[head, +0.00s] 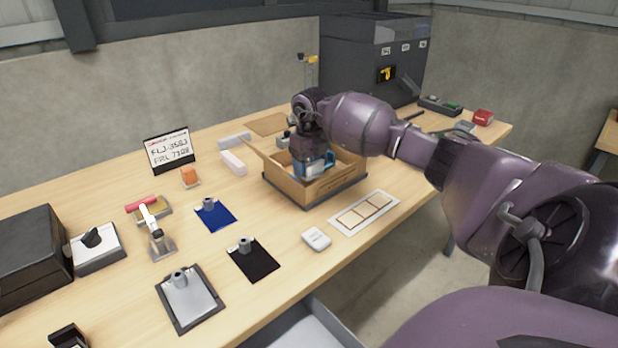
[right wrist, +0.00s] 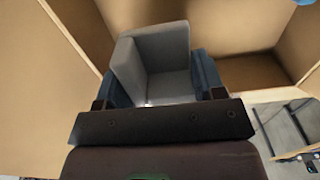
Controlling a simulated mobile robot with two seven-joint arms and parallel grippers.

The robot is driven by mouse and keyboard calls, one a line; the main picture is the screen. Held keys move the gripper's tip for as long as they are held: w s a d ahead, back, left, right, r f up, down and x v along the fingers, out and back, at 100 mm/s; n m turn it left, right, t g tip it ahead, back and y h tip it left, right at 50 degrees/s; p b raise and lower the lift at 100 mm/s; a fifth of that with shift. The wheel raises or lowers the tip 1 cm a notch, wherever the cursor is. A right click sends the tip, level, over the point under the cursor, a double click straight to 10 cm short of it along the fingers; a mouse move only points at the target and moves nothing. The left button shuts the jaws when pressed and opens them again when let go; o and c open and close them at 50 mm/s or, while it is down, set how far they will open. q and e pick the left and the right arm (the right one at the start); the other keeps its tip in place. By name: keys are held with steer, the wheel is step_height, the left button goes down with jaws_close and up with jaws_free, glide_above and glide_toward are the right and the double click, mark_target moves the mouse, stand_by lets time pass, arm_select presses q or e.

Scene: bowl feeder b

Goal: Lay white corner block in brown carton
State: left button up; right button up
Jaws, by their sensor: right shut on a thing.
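The brown carton (head: 322,190) stands open on the workbench, with its flaps spread at the left. My right gripper (head: 314,168) reaches down into its opening from above. In the right wrist view, my right gripper (right wrist: 162,88) is shut on the pale grey-white corner block (right wrist: 165,48), with a blue finger on each side. The carton's cardboard walls (right wrist: 232,25) surround the block there. I cannot tell whether the block touches the carton floor. My left gripper is not in view.
A small white box (head: 316,238) and a pale card with tan squares (head: 364,212) lie in front of the carton. Blue (head: 215,216) and black (head: 254,260) mats lie to the left. A sign (head: 170,150) stands behind. A dark cabinet (head: 365,60) stands at the back.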

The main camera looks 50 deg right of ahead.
mark_target(310, 177)
step_height(310, 177, down, 4)
steer(key=shift+f+b, duration=0.15)
steer(key=shift+b, duration=0.15)
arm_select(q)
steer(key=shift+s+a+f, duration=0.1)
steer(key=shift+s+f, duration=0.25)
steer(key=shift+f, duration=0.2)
arm_select(e)
steer(key=o, duration=1)
